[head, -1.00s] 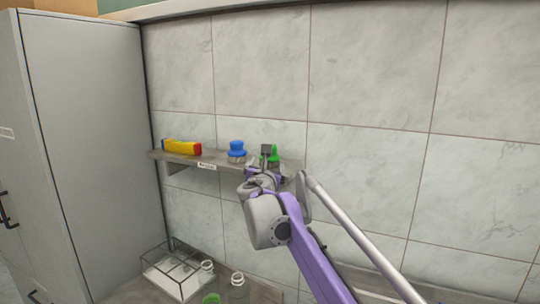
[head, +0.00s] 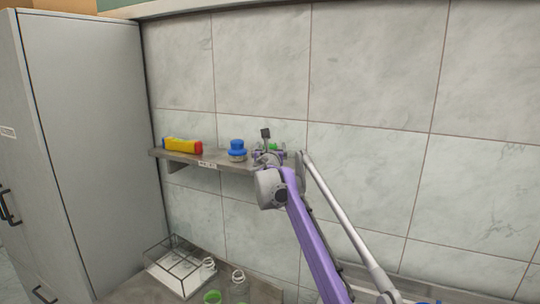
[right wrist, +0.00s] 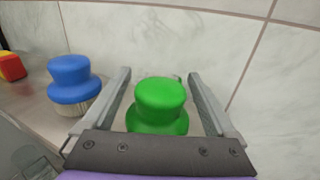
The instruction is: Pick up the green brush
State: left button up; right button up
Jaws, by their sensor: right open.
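The green brush (right wrist: 159,100) stands upright on the wall shelf and fills the space between the fingers in the right wrist view. In the head view only a little of the green brush (head: 272,147) shows behind my right gripper (head: 268,150). The right gripper is open, with one finger on each side of the brush and a visible gap at the sides; it also shows in the right wrist view (right wrist: 160,95). The lower part of the brush is hidden by the gripper body. My left gripper is not in view.
A blue brush (head: 237,151) stands left of the green one on the shelf (head: 222,162), close to the left finger. A yellow, red and blue item (head: 183,146) lies farther left. A grey cabinet (head: 95,150) stands left.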

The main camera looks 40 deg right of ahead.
jog(key=shift+w+d, duration=0.2)
jog(key=shift+w, duration=0.1)
jog(key=shift+s, duration=0.15)
jog(key=shift+c, duration=0.4)
grip_shut()
jog(key=shift+r, duration=0.15)
